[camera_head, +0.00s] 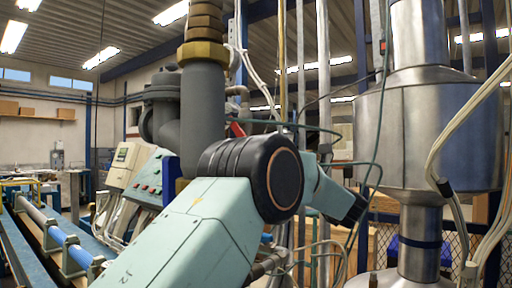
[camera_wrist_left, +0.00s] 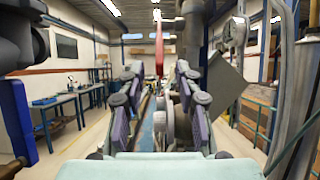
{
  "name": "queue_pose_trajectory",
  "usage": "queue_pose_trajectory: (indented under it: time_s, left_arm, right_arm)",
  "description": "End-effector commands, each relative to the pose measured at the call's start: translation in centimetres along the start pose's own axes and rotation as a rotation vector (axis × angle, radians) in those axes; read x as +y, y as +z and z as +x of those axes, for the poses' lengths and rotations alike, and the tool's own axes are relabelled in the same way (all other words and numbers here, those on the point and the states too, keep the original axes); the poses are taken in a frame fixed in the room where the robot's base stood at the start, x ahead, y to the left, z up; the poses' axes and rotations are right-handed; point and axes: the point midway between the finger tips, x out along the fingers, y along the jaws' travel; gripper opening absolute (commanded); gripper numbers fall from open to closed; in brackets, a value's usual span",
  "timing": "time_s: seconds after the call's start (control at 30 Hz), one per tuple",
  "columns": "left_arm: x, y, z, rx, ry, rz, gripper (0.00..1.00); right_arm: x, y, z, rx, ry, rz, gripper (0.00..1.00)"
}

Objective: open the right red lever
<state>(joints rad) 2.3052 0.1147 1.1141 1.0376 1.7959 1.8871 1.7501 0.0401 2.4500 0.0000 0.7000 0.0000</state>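A red lever (camera_wrist_left: 159,45) stands upright in the left wrist view, ahead of the fingertips and near the middle. My left gripper (camera_wrist_left: 159,72) is open, with its padded fingers spread on both sides of the picture. The lever appears in the gap between them, beyond the tips, with no visible contact. In the head view a small red piece (camera_head: 237,129) shows beside the thick grey pipe, mostly hidden behind my pale green left arm. I cannot tell whether it is the same lever. The left fingers are not clear in the head view. My right gripper is not in view.
A thick grey pipe (camera_head: 203,105) rises behind my arm. A control box with buttons (camera_head: 150,178) is left of it. A large metal vessel (camera_head: 428,130) and hanging cables stand at the right. Blue rails (camera_head: 62,240) run along the lower left.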

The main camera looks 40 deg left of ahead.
Motion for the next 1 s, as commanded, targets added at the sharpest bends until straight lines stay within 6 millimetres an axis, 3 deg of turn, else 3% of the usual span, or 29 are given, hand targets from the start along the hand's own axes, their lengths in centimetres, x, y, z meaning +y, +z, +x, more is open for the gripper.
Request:
queue_pose_trajectory:
  time_s: [0.1,0.23,0.57,0.67,0.77,1.0]
  left_arm:
    - [-0.1,0.0,-1.9,-0.002,-0.002,0.000,0.34]
    - [0.0,0.0,-2.9,0.000,0.000,0.001,0.34]
    - [0.0,0.0,-3.3,0.000,0.001,0.000,0.34]
    - [0.0,0.2,-3.1,0.000,0.001,0.000,0.26]
    - [0.0,1.2,-2.6,0.000,0.001,-0.001,0.18]
    - [0.3,6.5,0.5,0.024,0.027,-0.031,0.00]
  right_arm:
    - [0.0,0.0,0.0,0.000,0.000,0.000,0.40]
    - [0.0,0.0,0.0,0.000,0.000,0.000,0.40]
    - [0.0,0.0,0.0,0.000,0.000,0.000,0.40]
    - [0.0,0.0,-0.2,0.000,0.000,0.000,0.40]
    - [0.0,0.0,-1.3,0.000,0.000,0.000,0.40]
    - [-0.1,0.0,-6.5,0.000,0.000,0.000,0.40]
